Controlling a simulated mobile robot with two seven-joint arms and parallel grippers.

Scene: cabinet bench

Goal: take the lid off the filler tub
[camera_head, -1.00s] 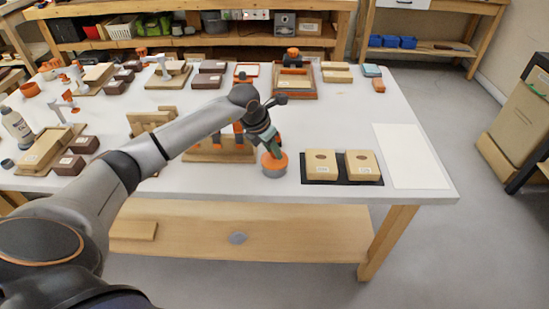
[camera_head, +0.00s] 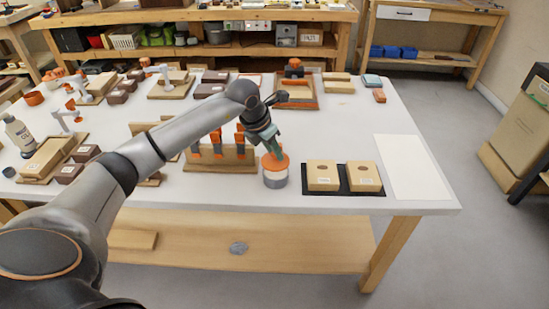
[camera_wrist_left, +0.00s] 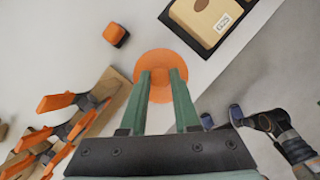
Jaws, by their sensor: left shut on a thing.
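The filler tub (camera_head: 275,183) is a short grey cylinder near the front edge of the table. Its round orange lid (camera_head: 271,164) appears raised a little above it, with a pale band showing between. My left gripper (camera_head: 275,150) comes down over the lid from above. In the left wrist view its two green fingers (camera_wrist_left: 160,88) are shut on the middle of the orange lid (camera_wrist_left: 161,56), which hides the tub below.
A wooden rack with orange-handled tools (camera_head: 220,165) stands close left of the tub. A black mat (camera_head: 343,185) with two tan boxes lies close right. A white sheet (camera_head: 412,168) lies farther right. Clear tabletop lies behind the mat.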

